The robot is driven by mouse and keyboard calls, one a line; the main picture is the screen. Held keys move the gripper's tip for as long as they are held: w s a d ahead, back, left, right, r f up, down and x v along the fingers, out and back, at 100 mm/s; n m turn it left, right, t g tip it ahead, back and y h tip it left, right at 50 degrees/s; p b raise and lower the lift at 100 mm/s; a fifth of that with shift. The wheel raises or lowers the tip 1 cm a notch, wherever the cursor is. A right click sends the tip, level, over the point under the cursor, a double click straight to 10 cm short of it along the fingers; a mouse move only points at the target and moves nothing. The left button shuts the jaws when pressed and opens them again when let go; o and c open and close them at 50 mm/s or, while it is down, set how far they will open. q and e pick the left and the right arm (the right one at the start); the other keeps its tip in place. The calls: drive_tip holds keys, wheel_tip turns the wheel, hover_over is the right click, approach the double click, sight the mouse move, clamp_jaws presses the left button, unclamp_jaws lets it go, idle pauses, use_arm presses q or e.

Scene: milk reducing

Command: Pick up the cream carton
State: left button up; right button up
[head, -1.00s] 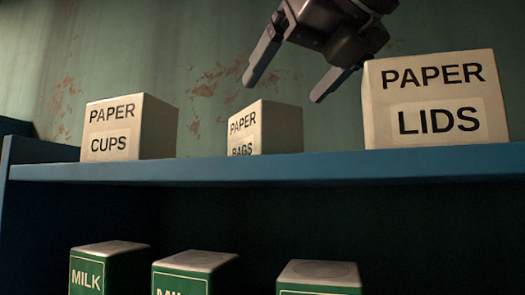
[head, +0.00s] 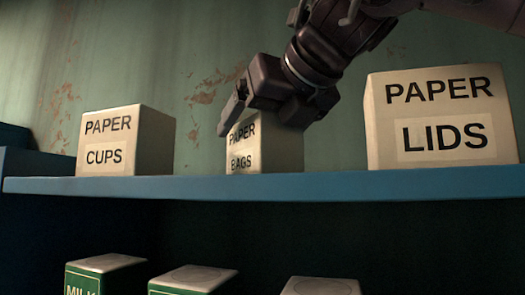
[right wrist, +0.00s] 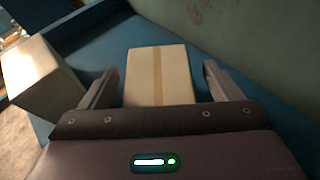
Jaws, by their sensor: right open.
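No carton that reads as cream shows in any view. The beige PAPER BAGS box (head: 272,150) stands on the blue shelf in the head view. My right gripper (head: 250,122) is over that box and hides part of its top and upper front. In the right wrist view my right gripper (right wrist: 160,68) is open, with one finger on each side of a beige taped box (right wrist: 160,85). I cannot tell whether the fingers touch it. Below the shelf, green MILK cartons (head: 100,266) show their tops. My left gripper is not in view.
The blue shelf (head: 110,187) also holds a PAPER CUPS box (head: 125,140) at left and a PAPER LIDS box (head: 440,118) at right. A peeling green wall (head: 80,60) stands behind. Another beige box (right wrist: 42,80) is at left in the right wrist view.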

drive_tip(key=shift+s+r, duration=0.1)
drive_tip(key=shift+s, duration=0.2)
drive_tip(key=c, duration=0.4)
drive_tip(key=shift+w, duration=0.1)
drive_tip(key=c, duration=0.9)
drive_tip(key=r, duration=0.9)
drive_tip(key=shift+w+r, duration=0.1)
drive_tip(key=shift+w, duration=0.15)
drive_tip(key=shift+s+r, duration=0.1)
drive_tip(key=shift+r, duration=0.2)
